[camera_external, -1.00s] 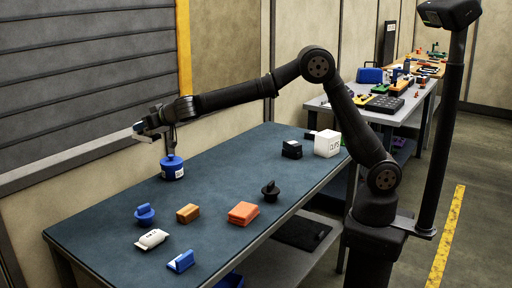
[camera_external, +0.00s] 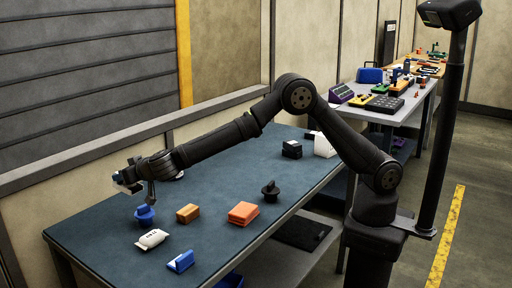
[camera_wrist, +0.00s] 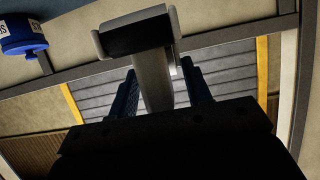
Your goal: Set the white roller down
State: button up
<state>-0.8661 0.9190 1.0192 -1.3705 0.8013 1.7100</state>
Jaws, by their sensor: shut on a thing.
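My gripper (camera_external: 137,180) is at the far left of the external view, above the table's left part. In the wrist view its two blue fingers (camera_wrist: 163,88) close from both sides on the grey-white stem of the white roller (camera_wrist: 152,78). The roller's broad, dark-shaded head lies beyond the fingertips. In the external view the roller (camera_external: 121,182) is a small pale shape at the gripper's tip, partly hidden, and appears clear of the table. A blue round knob-like piece (camera_external: 145,216) stands just below the gripper; I cannot tell whether they touch.
On the blue table (camera_external: 215,245) are a white labelled packet (camera_external: 152,239), a blue block (camera_external: 181,262), an orange-brown block (camera_external: 188,213), an orange block (camera_external: 243,213) and a black knob (camera_external: 270,189). A blue pot (camera_wrist: 22,35) shows in the wrist view. The table's front middle is clear.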

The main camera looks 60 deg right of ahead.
jog(key=shift+s+a+f, duration=0.5)
jog(key=shift+a+f, duration=1.4)
jog(key=shift+f, duration=0.2)
jog(key=shift+s+a+f, duration=0.5)
jog(key=shift+a+f, duration=1.35)
jog(key=shift+f, duration=0.25)
jog(key=shift+s+a+f, duration=0.5)
jog(key=shift+a+f, duration=1.4)
jog(key=shift+f, duration=0.2)
jog(key=shift+f, duration=0.1)
jog(key=o, duration=1.2)
jog(key=shift+f, duration=0.1)
jog(key=shift+r, duration=0.2)
jog(key=v, duration=1.2)
jog(key=shift+w, duration=0.1)
